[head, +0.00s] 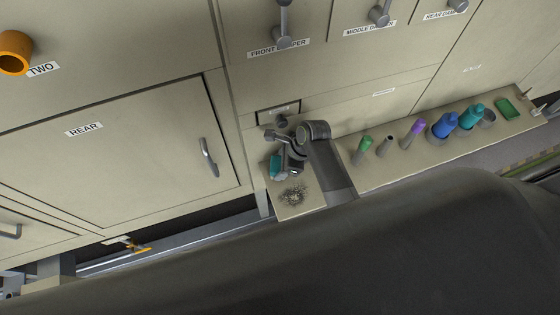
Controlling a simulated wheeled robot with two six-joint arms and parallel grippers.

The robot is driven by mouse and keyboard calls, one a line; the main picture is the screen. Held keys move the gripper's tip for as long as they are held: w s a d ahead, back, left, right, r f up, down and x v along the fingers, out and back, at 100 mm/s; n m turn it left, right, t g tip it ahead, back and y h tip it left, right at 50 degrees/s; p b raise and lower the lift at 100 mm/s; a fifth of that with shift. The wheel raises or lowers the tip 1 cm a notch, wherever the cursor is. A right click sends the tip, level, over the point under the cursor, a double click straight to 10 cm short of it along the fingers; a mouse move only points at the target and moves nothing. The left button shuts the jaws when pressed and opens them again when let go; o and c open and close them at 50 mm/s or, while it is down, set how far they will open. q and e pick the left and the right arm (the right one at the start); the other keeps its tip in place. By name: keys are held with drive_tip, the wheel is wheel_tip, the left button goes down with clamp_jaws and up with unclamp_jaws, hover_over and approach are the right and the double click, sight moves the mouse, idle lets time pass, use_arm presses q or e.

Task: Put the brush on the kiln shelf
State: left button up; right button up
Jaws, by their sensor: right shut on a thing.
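My right gripper (288,168) is over the left end of the kiln shelf (325,197), its arm coming in from the right. It is shut on the brush (275,167), of which a small teal part shows at the gripper's left side. The rest of the brush is hidden by the gripper. I cannot tell whether the brush touches the shelf. A dark, speckled patch (293,195) lies on the shelf just below the gripper. My left gripper is not in view.
Along the shelf to the right stand a green item (364,146), a purple one (415,130), a blue one (445,125) and a teal one (471,115). A green flat piece (507,108) lies at the far right. The furnace front with a door handle (209,157) rises behind.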

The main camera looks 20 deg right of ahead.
drive_tip(key=shift+f, duration=0.15)
drive_tip(key=o, duration=0.7)
drive_tip(key=shift+c, duration=0.2)
drive_tip(key=shift+w+f, duration=0.1)
drive_tip(key=shift+w, duration=0.05)
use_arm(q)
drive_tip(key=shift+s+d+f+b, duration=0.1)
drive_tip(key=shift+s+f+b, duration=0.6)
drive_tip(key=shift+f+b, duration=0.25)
use_arm(e)
drive_tip(key=v, duration=1.2)
drive_tip(key=shift+r, duration=0.2)
drive_tip(key=shift+d, duration=0.1)
